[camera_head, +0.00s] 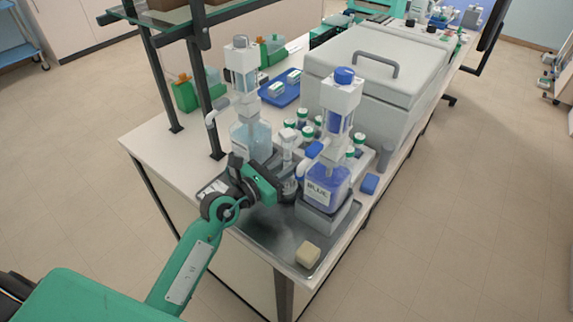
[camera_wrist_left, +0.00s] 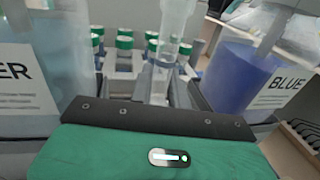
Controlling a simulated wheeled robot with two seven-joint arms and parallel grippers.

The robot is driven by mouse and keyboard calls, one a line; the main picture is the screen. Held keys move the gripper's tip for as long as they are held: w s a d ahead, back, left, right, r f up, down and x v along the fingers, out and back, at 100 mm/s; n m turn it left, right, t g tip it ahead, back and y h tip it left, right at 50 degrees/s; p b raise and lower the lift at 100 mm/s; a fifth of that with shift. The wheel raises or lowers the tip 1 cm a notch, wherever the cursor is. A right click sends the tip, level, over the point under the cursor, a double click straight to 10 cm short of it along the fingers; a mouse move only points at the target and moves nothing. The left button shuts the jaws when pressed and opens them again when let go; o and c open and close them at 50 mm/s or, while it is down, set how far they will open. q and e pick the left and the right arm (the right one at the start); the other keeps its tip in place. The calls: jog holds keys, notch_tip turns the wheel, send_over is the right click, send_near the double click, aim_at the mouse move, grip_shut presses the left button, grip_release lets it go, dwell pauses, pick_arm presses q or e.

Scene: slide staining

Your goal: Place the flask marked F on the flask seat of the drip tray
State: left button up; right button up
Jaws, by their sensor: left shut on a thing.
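My left gripper (camera_head: 277,188) is shut on a clear glass vessel (camera_head: 287,158), which I take to be the flask; no letter F is readable. It stands upright between the water and blue bottles. In the left wrist view the clear vessel (camera_wrist_left: 172,45) rises beyond the gripper's green body, which hides its lower part. The metal drip tray (camera_head: 268,232) lies below at the bench's near end. I cannot make out the flask seat, nor whether the vessel touches anything beneath. My right gripper is not in view.
The blue bottle (camera_head: 325,187) stands close right of the gripper, the water bottle (camera_head: 252,135) close left. Several green-capped tubes (camera_head: 307,132) stand behind. A pale sponge (camera_head: 308,254) lies on the tray's near corner. A shelf post (camera_head: 205,95) rises at left; a grey lidded box (camera_head: 375,98) stands behind.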

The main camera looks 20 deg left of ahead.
pick_arm(q)
jog(key=shift+f, duration=0.25)
jog(key=o, duration=0.7)
jog(key=shift+o, duration=0.2)
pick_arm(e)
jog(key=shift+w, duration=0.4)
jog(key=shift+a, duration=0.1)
